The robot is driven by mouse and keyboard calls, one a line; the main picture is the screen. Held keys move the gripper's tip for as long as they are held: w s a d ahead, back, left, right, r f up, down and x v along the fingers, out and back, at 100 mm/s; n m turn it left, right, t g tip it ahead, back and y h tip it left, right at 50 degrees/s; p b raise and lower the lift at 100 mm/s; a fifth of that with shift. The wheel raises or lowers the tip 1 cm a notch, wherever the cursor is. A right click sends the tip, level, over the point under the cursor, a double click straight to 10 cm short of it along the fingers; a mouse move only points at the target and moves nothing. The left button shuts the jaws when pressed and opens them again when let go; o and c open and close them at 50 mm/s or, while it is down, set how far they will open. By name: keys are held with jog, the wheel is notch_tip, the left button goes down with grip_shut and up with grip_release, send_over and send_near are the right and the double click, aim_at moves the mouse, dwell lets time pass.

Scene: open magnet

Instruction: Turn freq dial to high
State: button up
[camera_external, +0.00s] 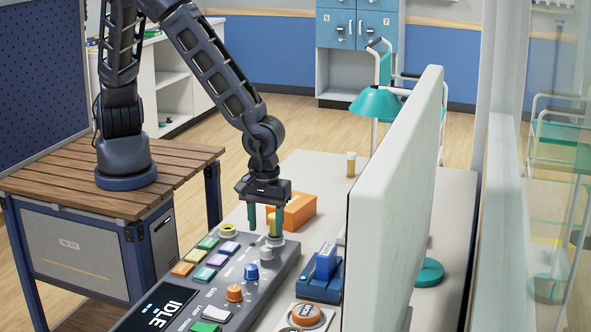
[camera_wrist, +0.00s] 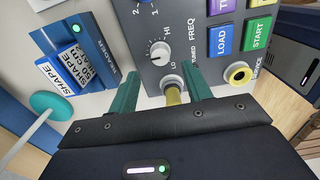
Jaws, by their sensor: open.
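The freq dial (camera_wrist: 160,54) is a small grey knob on the grey control panel, with LO and HI printed on its right side and FREQ beyond. A pale pointer mark shows on it, but its exact setting is hard to read. The dial also shows in the external view (camera_external: 266,254), near the panel's far end. My gripper (camera_external: 264,222) is open, pointing down above the far end of the panel. In the wrist view its teal fingers (camera_wrist: 161,82) stand apart, below the dial in the picture. A yellowish cylinder (camera_wrist: 173,95) in a round socket shows between them; contact cannot be told.
A blue knob (camera_external: 250,272) and an orange knob (camera_external: 234,293) sit nearby on the panel. A blue reader (camera_external: 319,288) and orange-topped button (camera_external: 305,315) stand right of it. An orange box (camera_external: 296,210) lies behind. The large white panel (camera_external: 395,190) bounds the right.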

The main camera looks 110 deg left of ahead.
aim_at(267, 248)
jog(key=shift+f, duration=3.1)
jog(key=shift+c, duration=0.4)
jog(key=c, duration=0.9)
